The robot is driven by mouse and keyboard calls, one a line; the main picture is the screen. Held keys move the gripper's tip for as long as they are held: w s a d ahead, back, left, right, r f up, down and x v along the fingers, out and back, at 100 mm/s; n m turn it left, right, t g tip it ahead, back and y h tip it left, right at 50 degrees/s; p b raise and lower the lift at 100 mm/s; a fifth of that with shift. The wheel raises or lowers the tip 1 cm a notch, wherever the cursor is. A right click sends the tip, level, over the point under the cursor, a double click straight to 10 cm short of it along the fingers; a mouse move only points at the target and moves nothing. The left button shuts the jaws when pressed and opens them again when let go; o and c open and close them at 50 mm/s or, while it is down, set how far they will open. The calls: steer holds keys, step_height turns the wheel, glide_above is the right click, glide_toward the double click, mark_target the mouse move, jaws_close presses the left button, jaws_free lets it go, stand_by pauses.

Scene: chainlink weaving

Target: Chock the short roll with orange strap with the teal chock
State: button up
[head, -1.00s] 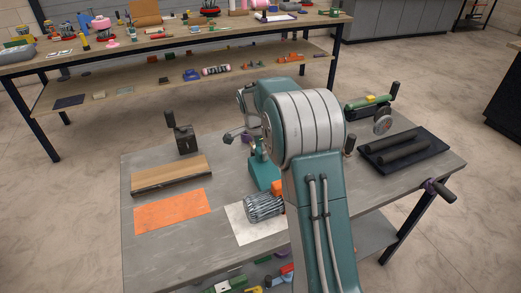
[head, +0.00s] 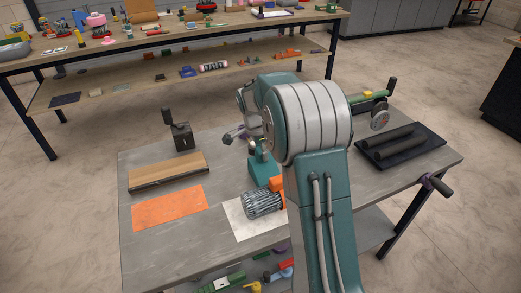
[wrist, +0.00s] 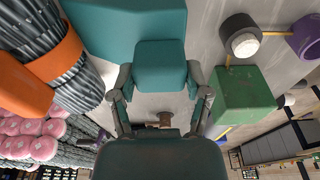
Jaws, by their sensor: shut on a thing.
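The short wire roll (head: 262,205) lies on a white sheet (head: 240,219) on the near table, its orange strap (head: 277,184) partly behind my arm. In the wrist view the roll (wrist: 85,90) and its broad orange strap (wrist: 58,66) fill the left side. The teal chock (head: 262,169) stands just behind the roll in the head view. In the wrist view its wide body (wrist: 120,20) is at the top. My gripper (wrist: 160,92) is shut on the chock's smaller raised block. My fingers are hidden in the head view. I cannot tell if chock and roll touch.
A wooden board (head: 168,170), an orange sheet (head: 170,208) and a black crank fixture (head: 181,136) are at the left. A black tray (head: 400,148) with dark rolls is at the right. A green block (wrist: 243,95) stands right of my gripper in the wrist view.

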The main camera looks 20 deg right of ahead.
steer(key=shift+s, duration=0.45)
steer(key=o, duration=1.4)
steer(key=r, duration=0.4)
steer(key=a+r, duration=0.1)
steer(key=r, duration=0.2)
steer(key=a+r, duration=0.1)
steer(key=r, duration=0.3)
steer(key=shift+w+r, duration=0.1)
steer(key=shift+r, duration=0.25)
